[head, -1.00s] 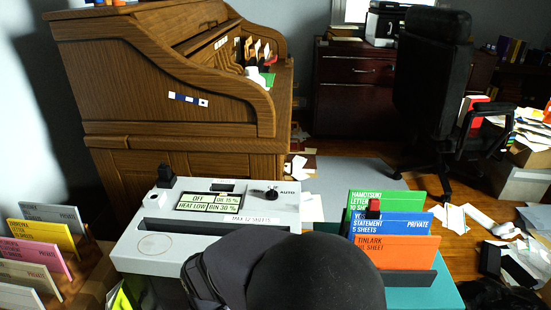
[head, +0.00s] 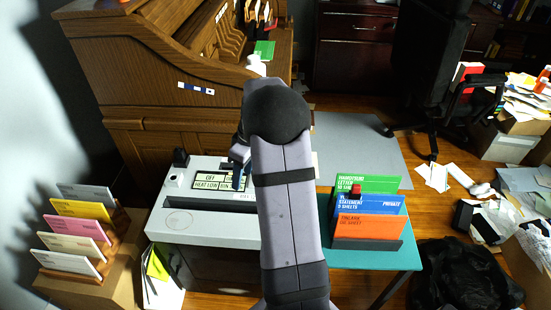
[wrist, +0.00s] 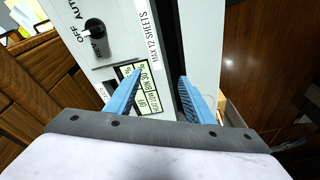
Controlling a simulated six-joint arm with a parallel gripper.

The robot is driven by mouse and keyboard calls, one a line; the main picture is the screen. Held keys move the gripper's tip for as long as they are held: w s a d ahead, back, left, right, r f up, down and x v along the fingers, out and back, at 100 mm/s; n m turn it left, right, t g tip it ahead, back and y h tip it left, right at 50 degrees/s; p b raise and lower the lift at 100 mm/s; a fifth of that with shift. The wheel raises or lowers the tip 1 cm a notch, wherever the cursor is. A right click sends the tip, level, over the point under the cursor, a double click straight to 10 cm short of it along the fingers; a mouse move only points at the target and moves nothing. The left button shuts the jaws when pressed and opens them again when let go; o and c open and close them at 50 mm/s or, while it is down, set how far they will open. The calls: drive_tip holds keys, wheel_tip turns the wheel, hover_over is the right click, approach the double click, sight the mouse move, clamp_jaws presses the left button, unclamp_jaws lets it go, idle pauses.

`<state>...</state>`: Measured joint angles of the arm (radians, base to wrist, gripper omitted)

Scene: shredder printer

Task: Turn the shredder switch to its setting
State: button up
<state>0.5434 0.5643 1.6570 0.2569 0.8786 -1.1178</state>
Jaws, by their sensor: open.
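The shredder (head: 190,228) is a white and grey machine with a display (head: 210,181) that reads OFF and HEAT LOW. Its switch (wrist: 95,27) is a round black knob near the top left of the wrist view, with printed labels OFF, AUTO and a third beside it. I cannot tell for sure which label it points at. In the head view my arm hides the switch. My gripper (wrist: 160,76) is open and empty, its two blue fingers above the shredder's top by the display and slot, apart from the knob. In the head view the gripper (head: 239,178) is partly hidden.
A teal table (head: 385,255) on the right holds a rack of green, blue and orange folders (head: 370,228). Another rack of coloured cards (head: 80,235) stands at left. A wooden roll-top desk (head: 150,85) stands behind.

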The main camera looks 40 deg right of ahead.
drive_tip(key=s+d+n+t+y, duration=0.15)
drive_tip(key=d+n, duration=0.25)
drive_tip(key=d, duration=1.2)
drive_tip(key=shift+p+x, duration=0.3)
drive_tip(key=shift+x, duration=3.75)
drive_tip(key=shift+w, duration=0.1)
drive_tip(key=c, duration=1)
